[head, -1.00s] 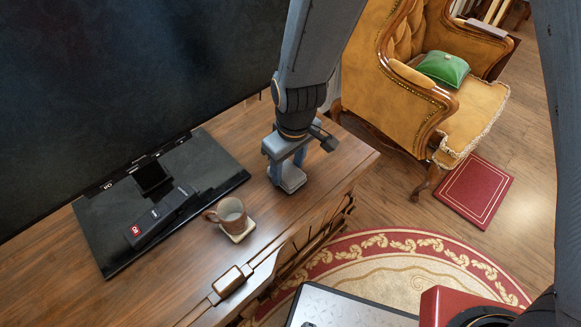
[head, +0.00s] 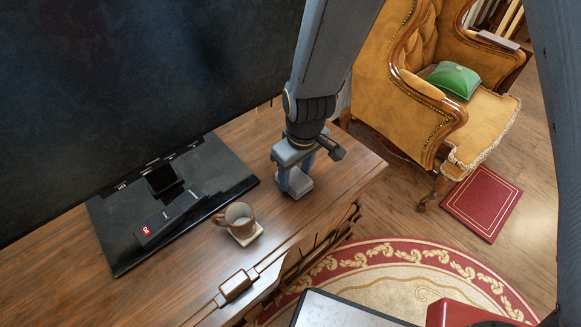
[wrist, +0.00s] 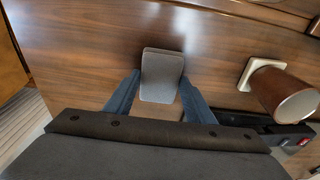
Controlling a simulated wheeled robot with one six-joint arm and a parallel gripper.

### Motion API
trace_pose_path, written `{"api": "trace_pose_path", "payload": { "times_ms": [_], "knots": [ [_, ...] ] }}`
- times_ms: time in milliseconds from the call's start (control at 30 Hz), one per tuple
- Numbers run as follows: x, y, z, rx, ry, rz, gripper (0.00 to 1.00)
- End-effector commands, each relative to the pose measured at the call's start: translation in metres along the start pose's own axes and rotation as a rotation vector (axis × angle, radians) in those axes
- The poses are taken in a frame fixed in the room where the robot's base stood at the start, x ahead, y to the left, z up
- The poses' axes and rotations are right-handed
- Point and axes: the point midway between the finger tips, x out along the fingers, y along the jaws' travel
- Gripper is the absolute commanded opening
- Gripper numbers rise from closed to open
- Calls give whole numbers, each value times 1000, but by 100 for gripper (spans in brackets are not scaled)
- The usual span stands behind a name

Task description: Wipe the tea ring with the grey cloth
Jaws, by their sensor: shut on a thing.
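The grey cloth (head: 298,187) is a small, flat-faced grey pad at the right end of the wooden cabinet top. It also shows in the wrist view (wrist: 162,68), between my two blue fingers. My gripper (head: 293,180) points down and is shut on the cloth, low over the wood; in the wrist view its fingers (wrist: 160,92) flank the cloth's near part. I cannot tell whether the cloth touches the wood. The tea ring does not show in either view.
A brown mug (head: 238,214) stands on a pale coaster (head: 246,236) to the left of my gripper. A large dark screen stands on a black base (head: 125,240) with a remote-like dark object on it. A yellow armchair (head: 420,95) stands beyond the cabinet's right edge.

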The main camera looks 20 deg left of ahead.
Motion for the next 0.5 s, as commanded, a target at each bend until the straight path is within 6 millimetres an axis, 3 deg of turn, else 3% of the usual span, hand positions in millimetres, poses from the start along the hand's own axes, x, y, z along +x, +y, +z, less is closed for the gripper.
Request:
{"api": "trace_pose_path", "payload": {
  "times_ms": [100,500],
  "knots": [
    [3,-2,15,0,-15,-4,29],
    [4,-2,22,0,-21,-7,25]
  ]
}}
